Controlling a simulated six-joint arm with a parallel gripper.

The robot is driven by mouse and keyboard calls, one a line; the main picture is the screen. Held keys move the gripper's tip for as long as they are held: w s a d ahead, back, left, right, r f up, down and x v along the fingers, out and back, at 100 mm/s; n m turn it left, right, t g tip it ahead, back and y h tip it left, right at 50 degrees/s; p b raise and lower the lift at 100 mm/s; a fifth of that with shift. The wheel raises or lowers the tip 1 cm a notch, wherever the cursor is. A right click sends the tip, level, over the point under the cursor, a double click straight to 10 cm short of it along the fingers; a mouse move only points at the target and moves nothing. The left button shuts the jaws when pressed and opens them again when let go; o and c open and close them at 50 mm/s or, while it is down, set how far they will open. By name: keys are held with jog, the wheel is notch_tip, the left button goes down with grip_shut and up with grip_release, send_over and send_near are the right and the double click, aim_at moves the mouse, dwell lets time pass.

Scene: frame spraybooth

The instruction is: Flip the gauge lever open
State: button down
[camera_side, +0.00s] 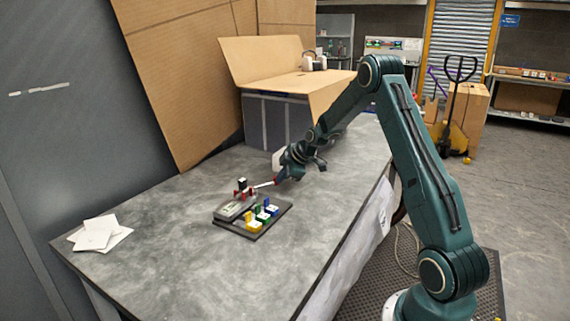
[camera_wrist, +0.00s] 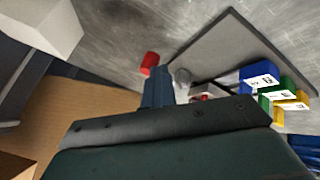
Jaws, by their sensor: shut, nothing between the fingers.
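The gauge unit sits on a dark flat base plate (camera_side: 270,228) on the grey table. Its lever (camera_side: 264,184) looks like a thin silver rod with a red tip, reaching toward my gripper. A red knob (camera_wrist: 150,63) shows beside my fingers in the wrist view. Red parts (camera_side: 240,194) and a small black block (camera_side: 242,183) stand at the unit's back left. My gripper (camera_side: 281,177) is shut and empty at the lever's outer end; it also shows in the wrist view (camera_wrist: 158,85). I cannot tell whether it touches the lever. My wrist housing hides part of the unit.
Blue (camera_wrist: 259,76), green (camera_wrist: 277,92) and yellow (camera_wrist: 292,102) labelled blocks stand on the plate. White papers (camera_side: 99,234) lie at the table's left end. A large open cardboard box (camera_side: 295,82) stands at the back. The table's front is clear.

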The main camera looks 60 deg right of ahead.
jog(key=shift+r, duration=0.1)
jog(key=v, duration=0.9)
jog(key=shift+s+r, duration=0.3)
jog(key=shift+a, duration=0.2)
jog(key=s+a+r+m, duration=0.1)
jog(key=s+a+r, duration=0.1)
jog(key=a+r, duration=0.3)
jog(key=s+a+r+m+g, duration=0.1)
jog(key=s+a+r, duration=0.15)
jog(key=a, duration=0.55)
jog(key=s+a+r+m, duration=0.1)
jog(key=s+a+r, duration=0.2)
jog(key=a, duration=0.3)
jog(key=s+a+m, duration=0.2)
jog(key=s+a, duration=0.3)
jog(key=s, duration=0.4)
jog(key=s+a+m, duration=0.3)
jog(key=s+a, duration=0.3)
jog(key=s, duration=0.4)
jog(key=shift+a+r+g+y, duration=0.2)
jog(key=shift+a+g+y, duration=0.1)
jog(key=shift+g, duration=0.1)
